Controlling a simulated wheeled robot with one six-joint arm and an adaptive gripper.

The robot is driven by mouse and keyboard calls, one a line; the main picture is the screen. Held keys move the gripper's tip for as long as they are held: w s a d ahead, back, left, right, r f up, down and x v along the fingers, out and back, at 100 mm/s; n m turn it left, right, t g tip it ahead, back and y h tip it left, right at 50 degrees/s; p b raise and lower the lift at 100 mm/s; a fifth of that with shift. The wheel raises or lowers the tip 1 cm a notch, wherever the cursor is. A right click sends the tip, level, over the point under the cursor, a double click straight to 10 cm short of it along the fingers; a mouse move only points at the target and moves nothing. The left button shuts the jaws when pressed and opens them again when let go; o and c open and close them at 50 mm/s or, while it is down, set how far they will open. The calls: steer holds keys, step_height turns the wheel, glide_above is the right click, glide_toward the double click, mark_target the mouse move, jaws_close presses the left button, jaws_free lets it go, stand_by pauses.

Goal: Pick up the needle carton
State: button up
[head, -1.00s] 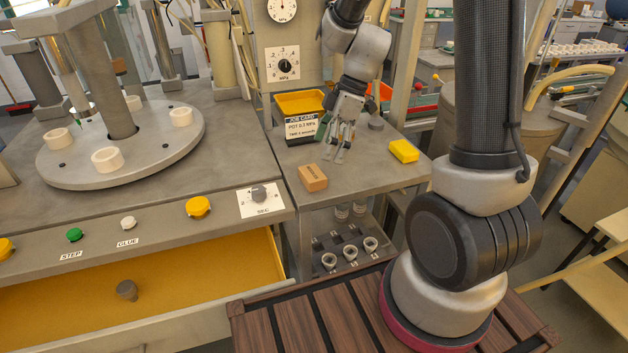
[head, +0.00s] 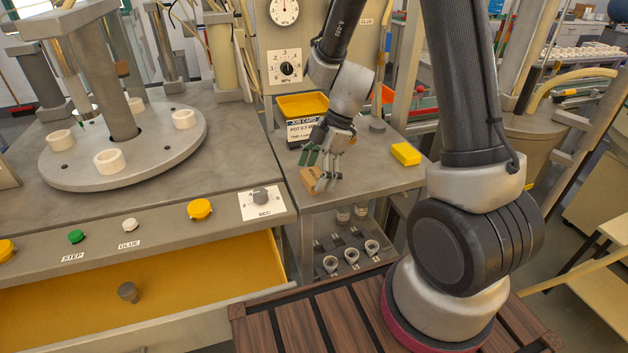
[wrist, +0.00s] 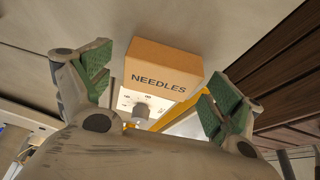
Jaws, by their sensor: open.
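The needle carton is a small brown box. In the head view the carton (head: 309,181) sits on the small grey side table, partly hidden behind my fingers. In the wrist view the carton (wrist: 163,76), marked NEEDLES, shows between and beyond my two fingertips. My gripper (head: 320,170) is open, with its fingers pointing down at the carton. In the wrist view the green-padded fingers of my gripper (wrist: 158,92) are spread wide on either side, with nothing held. I cannot tell whether a finger touches the carton.
A yellow block (head: 406,154) lies at the table's right. An open yellow drawer (head: 215,262) lies to the left, below the dial panel.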

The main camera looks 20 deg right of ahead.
steer(key=c, duration=1)
